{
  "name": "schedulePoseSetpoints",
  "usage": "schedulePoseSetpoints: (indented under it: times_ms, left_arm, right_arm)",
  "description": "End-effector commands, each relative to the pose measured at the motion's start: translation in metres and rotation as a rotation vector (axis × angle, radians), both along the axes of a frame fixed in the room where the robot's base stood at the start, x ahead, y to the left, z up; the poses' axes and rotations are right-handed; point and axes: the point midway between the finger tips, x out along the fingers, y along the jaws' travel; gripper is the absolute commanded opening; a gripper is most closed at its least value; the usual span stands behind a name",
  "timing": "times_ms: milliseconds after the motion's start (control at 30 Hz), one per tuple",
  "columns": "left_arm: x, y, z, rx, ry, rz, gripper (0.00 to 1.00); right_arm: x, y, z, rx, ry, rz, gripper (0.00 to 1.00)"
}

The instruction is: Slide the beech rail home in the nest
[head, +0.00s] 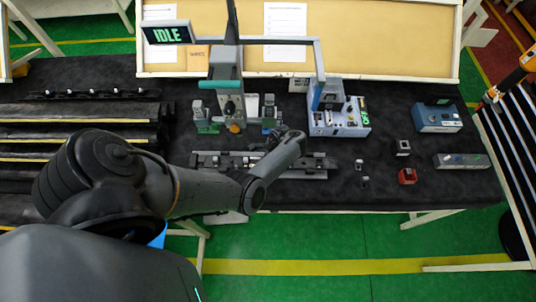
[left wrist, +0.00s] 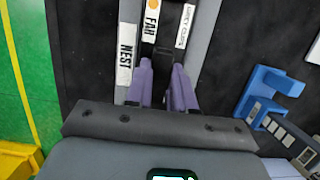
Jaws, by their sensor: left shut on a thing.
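The nest is a long grey fixture (head: 312,175) lying across the front of the black bench in the head view. In the left wrist view its side (left wrist: 125,45) carries a NEST label, with a GREY CLIPS label on the opposite side. My left gripper (left wrist: 164,68) has two purple fingers closed about a dark narrow bar (left wrist: 163,52), which I take for the rail; no beech colour shows. The bar lies along the nest's channel, near a FAR label with an orange dot. My forearm and wrist hide part of the nest in the head view. How fully the rail is seated cannot be told.
Behind the nest stands a grey-green press-like fixture (head: 226,95), with a blue-grey device (head: 340,118) to its right. A red block (head: 407,176) and small pieces lie at the right. A blue bracket (left wrist: 266,88) stands right of my fingers. An overhead screen (head: 167,33) reads IDLE.

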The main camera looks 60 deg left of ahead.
Motion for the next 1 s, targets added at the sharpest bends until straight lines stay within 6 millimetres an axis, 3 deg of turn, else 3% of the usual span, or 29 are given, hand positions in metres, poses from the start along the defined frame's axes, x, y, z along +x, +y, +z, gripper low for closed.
schedulePoseSetpoints:
  times_ms: [533,567,733,1000]
  left_arm:
    - [-0.0085,0.0022,-0.0046,-0.003,0.006,-0.003,0.00]
    - [-0.0089,0.0022,-0.0054,-0.003,0.006,-0.003,0.25]
    - [-0.0089,0.0021,-0.0059,-0.002,0.007,-0.002,0.51]
    - [-0.0071,0.0019,-0.0039,-0.002,0.004,-0.002,0.53]
  right_arm:
    - [0.0002,0.0019,0.0065,0.008,-0.001,-0.006,0.43]
    - [0.0003,0.0020,0.0062,0.010,-0.001,-0.006,0.43]
    - [0.0007,0.0022,0.0056,0.010,-0.002,-0.006,0.43]
    - [0.0002,0.0019,0.0060,0.008,0.000,-0.006,0.43]
